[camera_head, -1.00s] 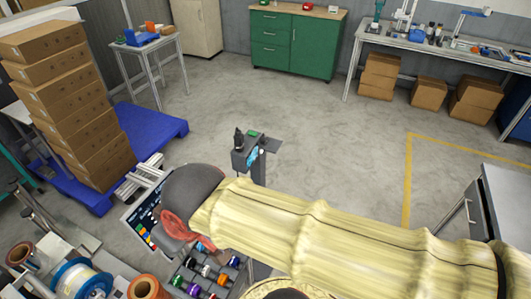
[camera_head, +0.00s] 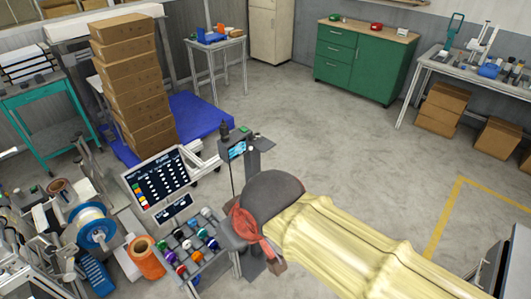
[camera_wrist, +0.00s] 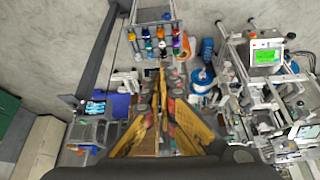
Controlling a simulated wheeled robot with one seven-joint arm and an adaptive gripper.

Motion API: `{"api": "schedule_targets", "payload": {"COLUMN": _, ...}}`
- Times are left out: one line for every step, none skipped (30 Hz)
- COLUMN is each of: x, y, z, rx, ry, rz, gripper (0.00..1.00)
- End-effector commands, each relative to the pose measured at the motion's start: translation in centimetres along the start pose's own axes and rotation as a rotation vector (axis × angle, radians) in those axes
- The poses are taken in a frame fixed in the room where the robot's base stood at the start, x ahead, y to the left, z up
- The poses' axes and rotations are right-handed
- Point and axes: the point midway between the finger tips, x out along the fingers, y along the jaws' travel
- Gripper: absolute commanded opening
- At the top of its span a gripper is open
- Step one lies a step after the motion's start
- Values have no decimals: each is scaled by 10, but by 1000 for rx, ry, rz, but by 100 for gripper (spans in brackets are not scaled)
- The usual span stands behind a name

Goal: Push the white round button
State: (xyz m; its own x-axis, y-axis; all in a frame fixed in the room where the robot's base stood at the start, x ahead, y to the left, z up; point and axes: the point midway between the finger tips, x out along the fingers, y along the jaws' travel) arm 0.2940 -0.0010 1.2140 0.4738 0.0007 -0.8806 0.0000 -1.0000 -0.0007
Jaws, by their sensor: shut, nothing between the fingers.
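A grey rack of several coloured round-topped parts (camera_head: 185,243) stands at the lower left of the head view. A white round top (camera_head: 206,212) shows at its upper right, and a second pale one sits lower, at its middle. I cannot tell which of them is the button. In the head view the gripper's fingertips are hard to make out beside the rack.
A screen panel (camera_head: 158,186) stands behind the rack. A blue reel (camera_head: 96,235) and an orange reel (camera_head: 145,257) are to its left. A post with a small screen (camera_head: 237,150) stands behind my arm. Stacked boxes (camera_head: 130,85) are at the back left. The middle floor is clear.

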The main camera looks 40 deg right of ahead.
Motion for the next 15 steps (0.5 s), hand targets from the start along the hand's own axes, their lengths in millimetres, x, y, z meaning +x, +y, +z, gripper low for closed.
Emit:
{"api": "schedule_targets", "payload": {"x": 0, "y": 0, "z": 0, "rx": 0, "ry": 0, "rz": 0, "gripper": 0}}
{"api": "schedule_targets", "payload": {"x": 0, "y": 0, "z": 0, "rx": 0, "ry": -1, "rz": 0, "gripper": 0}}
{"api": "schedule_targets", "payload": {"x": 0, "y": 0, "z": 0, "rx": 0, "ry": -1, "rz": 0, "gripper": 0}}
{"api": "schedule_targets", "payload": {"x": 0, "y": 0, "z": 0, "rx": 0, "ry": -1, "rz": 0, "gripper": 0}}
{"api": "schedule_targets", "payload": {"x": 0, "y": 0, "z": 0, "rx": 0, "ry": -1, "rz": 0, "gripper": 0}}
{"api": "schedule_targets", "payload": {"x": 0, "y": 0, "z": 0, "rx": 0, "ry": -1, "rz": 0, "gripper": 0}}
{"api": "schedule_targets", "payload": {"x": 0, "y": 0, "z": 0, "rx": 0, "ry": -1, "rz": 0, "gripper": 0}}
{"api": "schedule_targets", "payload": {"x": 0, "y": 0, "z": 0, "rx": 1, "ry": 0, "rz": 0, "gripper": 0}}
{"api": "schedule_targets", "payload": {"x": 2, "y": 1, "z": -2, "rx": 7, "ry": 3, "rz": 1, "gripper": 0}}
{"api": "schedule_targets", "payload": {"x": 3, "y": 1, "z": -4, "rx": 15, "ry": 7, "rz": 2, "gripper": 0}}
{"api": "schedule_targets", "payload": {"x": 6, "y": 3, "z": -8, "rx": 28, "ry": 14, "rz": 3, "gripper": 0}}
{"api": "schedule_targets", "payload": {"x": 11, "y": 5, "z": -14, "rx": 52, "ry": 25, "rz": 6, "gripper": 0}}
{"api": "schedule_targets", "payload": {"x": 16, "y": 8, "z": -21, "rx": 78, "ry": 39, "rz": 8, "gripper": 0}}
{"api": "schedule_targets", "payload": {"x": 23, "y": 11, "z": -30, "rx": 108, "ry": 56, "rz": 12, "gripper": 0}}
{"api": "schedule_targets", "payload": {"x": 33, "y": 17, "z": -42, "rx": 158, "ry": 81, "rz": 16, "gripper": 0}}
